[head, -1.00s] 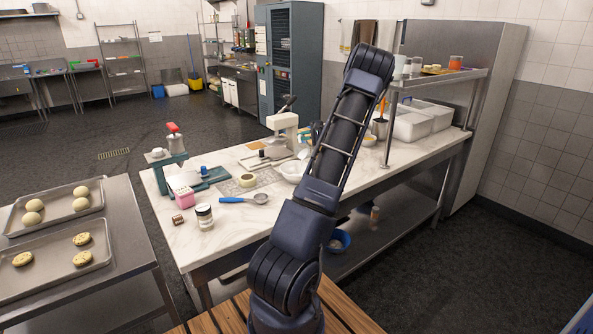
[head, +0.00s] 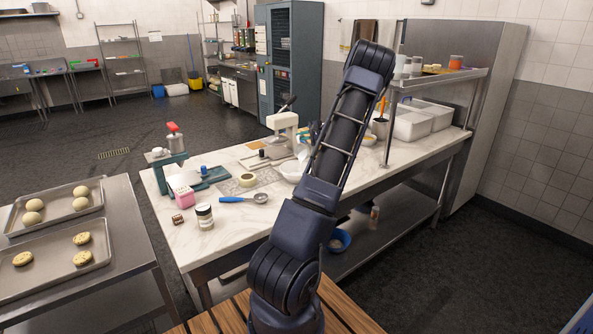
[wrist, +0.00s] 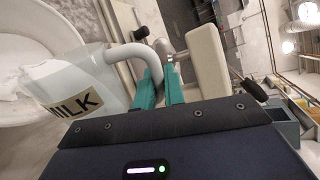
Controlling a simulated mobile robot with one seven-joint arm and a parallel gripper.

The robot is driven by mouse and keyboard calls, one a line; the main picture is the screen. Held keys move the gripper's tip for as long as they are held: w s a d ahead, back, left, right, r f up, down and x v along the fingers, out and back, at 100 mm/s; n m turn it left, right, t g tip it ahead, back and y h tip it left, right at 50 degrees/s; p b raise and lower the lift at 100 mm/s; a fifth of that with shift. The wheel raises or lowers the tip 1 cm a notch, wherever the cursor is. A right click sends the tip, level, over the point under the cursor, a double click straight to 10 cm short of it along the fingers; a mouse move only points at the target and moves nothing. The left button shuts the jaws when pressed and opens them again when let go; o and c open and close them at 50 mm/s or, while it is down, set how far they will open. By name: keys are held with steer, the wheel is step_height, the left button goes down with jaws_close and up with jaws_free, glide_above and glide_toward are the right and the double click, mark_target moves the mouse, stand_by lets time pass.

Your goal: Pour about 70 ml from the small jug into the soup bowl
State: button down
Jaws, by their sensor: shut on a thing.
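The small jug (wrist: 90,90) is pale and translucent, with a MILK label. In the wrist view my gripper (wrist: 160,88) is shut on its curved handle, with teal fingers on either side. The jug is strongly tilted, its mouth toward the white soup bowl (wrist: 75,33). White liquid shows at the mouth; I cannot tell clearly whether a stream is falling. The bowl also shows in the head view (head: 291,172), on the marble counter left of my arm. A pale part of the jug (head: 303,156) shows just above it.
A lever press (head: 283,125) stands behind the bowl. White bins (head: 412,124) stand at the right.

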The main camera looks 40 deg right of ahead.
steer(key=shift+s+a+r, duration=0.15)
steer(key=shift+a+r, duration=0.05)
steer(key=shift+a, duration=0.2)
steer(key=shift+w+d+f, duration=0.15)
steer(key=shift+d, duration=0.2)
steer(key=shift+w+d+f, duration=0.15)
steer(key=shift+d, duration=0.2)
steer(key=shift+w+d+m+y, duration=0.2)
steer(key=shift+d+m+y, duration=0.25)
steer(key=shift+m, duration=0.35)
steer(key=shift+w+d+f+m+y, duration=0.15)
steer(key=shift+d+f+m+y, duration=0.2)
steer(key=shift+f+m, duration=0.3)
steer(key=shift+w+d+r+m+y, duration=0.1)
steer(key=shift+d+m+y, duration=0.1)
steer(key=shift+m, duration=0.2)
steer(key=shift+d+r+m+y, duration=0.1)
steer(key=shift+d+m+y, duration=0.1)
steer(key=shift+m, duration=0.15)
